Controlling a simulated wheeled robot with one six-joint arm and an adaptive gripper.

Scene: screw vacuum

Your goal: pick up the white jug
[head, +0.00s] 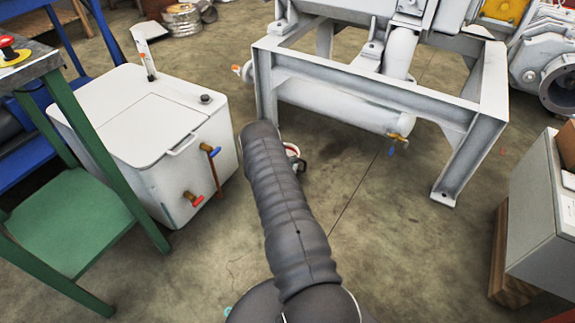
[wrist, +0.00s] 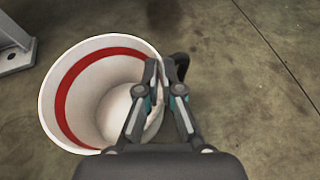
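The white jug (wrist: 112,112) fills the left middle of the wrist view, its open mouth facing the camera. A red band (wrist: 70,85) runs around its inside wall, and a dark handle (wrist: 182,62) sticks out on its right. My gripper (wrist: 162,68) is at the jug's right side, one finger inside the mouth and one outside near the handle. The fingers are close together with the jug's wall between them. In the head view, a small part of the jug (head: 292,151) shows beside my arm, which hides the rest and the gripper. I cannot tell whether the jug touches the floor.
A grey steel frame (head: 470,150) carries machinery at the back. A grey cabinet (head: 540,220) stands on the right. The concrete floor (head: 390,240) between is clear.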

